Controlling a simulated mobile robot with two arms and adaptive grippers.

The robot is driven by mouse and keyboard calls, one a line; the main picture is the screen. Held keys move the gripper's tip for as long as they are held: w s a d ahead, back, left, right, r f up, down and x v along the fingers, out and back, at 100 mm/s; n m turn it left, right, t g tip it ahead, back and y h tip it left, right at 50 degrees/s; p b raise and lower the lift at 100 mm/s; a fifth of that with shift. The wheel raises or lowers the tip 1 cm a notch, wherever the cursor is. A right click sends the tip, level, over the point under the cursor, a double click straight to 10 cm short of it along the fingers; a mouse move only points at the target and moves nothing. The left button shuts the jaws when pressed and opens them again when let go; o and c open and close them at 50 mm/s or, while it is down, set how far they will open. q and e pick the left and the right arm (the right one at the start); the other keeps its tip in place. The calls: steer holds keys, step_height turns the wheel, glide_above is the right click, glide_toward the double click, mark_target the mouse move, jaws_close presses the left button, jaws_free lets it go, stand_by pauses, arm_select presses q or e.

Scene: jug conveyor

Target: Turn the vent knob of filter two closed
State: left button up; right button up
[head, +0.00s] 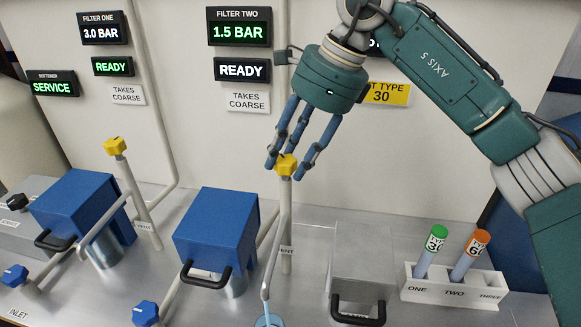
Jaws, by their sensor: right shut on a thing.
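The yellow vent knob of filter two (287,165) sits on top of a thin upright pipe, to the right of the blue filter two housing (217,228). My right gripper (288,167) reaches down from above, and its blue fingers are closed around this knob. The fingers hide part of the knob's sides. The filter two displays read "1.5 BAR" (239,28) and "READY" (241,70). My left gripper is not in view.
Filter one's blue housing (80,212) and its yellow vent knob (115,146) stand to the left. Blue valve knobs (146,313) are at the front. A white rack (453,289) with two capped tubes stands at the right, beside a grey box with a black handle (357,309).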

steer(key=m+t+b, duration=0.1)
steer(key=m+b, duration=0.1)
steer(key=m+t+b, duration=0.1)
steer(key=m+b, duration=0.1)
steer(key=m, duration=0.1)
steer(key=shift+a+r+h, duration=0.15)
steer(key=shift+r+h, duration=0.05)
steer(key=shift+h, duration=0.1)
steer(key=shift+r+m+t+b, duration=0.15)
steer(key=shift+m+t+b, duration=0.5)
steer(key=shift+m, duration=0.65)
steer(key=shift+r+h, duration=0.1)
steer(key=shift+h, duration=0.2)
steer(key=o, duration=1.1)
steer(key=shift+f, duration=0.25)
steer(key=v, duration=1.2)
steer(key=shift+w, duration=0.2)
